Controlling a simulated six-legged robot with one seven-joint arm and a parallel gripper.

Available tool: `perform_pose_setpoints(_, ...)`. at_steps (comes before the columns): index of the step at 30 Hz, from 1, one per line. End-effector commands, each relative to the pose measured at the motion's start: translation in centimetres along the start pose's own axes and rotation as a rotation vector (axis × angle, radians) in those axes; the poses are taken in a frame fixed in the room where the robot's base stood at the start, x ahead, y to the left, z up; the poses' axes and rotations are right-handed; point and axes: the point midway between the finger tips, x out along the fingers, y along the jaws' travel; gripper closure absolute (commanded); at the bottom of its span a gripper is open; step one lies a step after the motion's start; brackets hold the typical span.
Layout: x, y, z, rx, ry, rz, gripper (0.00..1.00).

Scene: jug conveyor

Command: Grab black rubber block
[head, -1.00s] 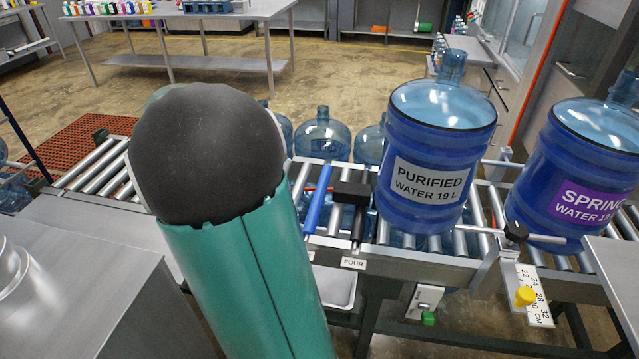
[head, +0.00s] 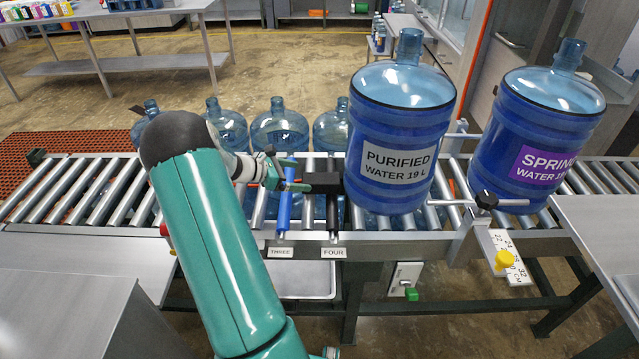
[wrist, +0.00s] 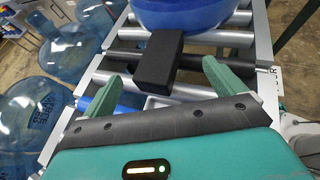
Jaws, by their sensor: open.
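The black rubber block (wrist: 160,60) lies on the conveyor rollers against the base of the blue jug labelled purified water (head: 400,135). In the head view the block (head: 326,182) sits just left of that jug, above the label "FOUR". My gripper (wrist: 162,88) is open and empty. In the wrist view its two green fingers point toward the block, one on each side of its near end, and the block reaches beyond the fingertips. In the head view my gripper (head: 298,178) is just left of the block. I cannot tell whether a finger touches it.
A blue roller (head: 285,200) lies beside the black roller (head: 333,215). A spring water jug (head: 550,125) stands farther right on the conveyor (head: 110,190). Several clear empty jugs (head: 279,130) stand behind it. A metal counter (head: 75,310) is at the near left.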

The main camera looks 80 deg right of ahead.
Motion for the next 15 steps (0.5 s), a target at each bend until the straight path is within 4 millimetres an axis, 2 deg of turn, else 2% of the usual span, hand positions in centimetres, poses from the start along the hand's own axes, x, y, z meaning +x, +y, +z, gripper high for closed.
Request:
perform_pose_setpoints(3,1.7,0.1,0.0,0.002,0.001,0.0,0.05)
perform_pose_setpoints(11,3.6,0.2,0.0,0.002,0.001,-0.001,0.05)
perform_pose_setpoints(15,5.8,0.3,-0.1,0.001,0.001,-0.001,0.05)
